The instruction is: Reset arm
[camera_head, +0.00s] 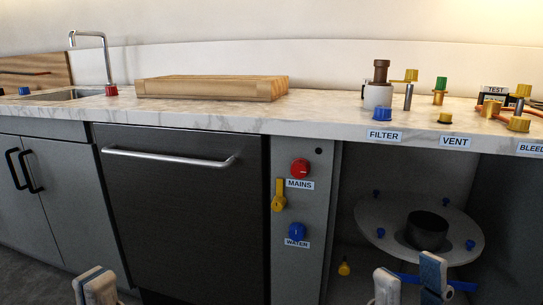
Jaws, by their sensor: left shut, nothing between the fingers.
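My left gripper (94,279) shows at the bottom left edge, low in front of the dark appliance door (180,200). Its two pale fingers are close together with nothing between them. My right gripper (409,275) shows at the bottom right, in front of the open cabinet bay. Its two fingers stand apart, with nothing seen between them. Both grippers are below the counter top and only their finger ends are in view. I cannot tell whether either touches anything.
A marble counter (320,112) spans the view, with a wooden board (200,88), a sink tap (107,60) and coloured valves along the right. Red (300,167), yellow (278,196) and blue (297,232) controls sit on the panel. A round plate (375,215) with a black collar (427,230) sits in the bay.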

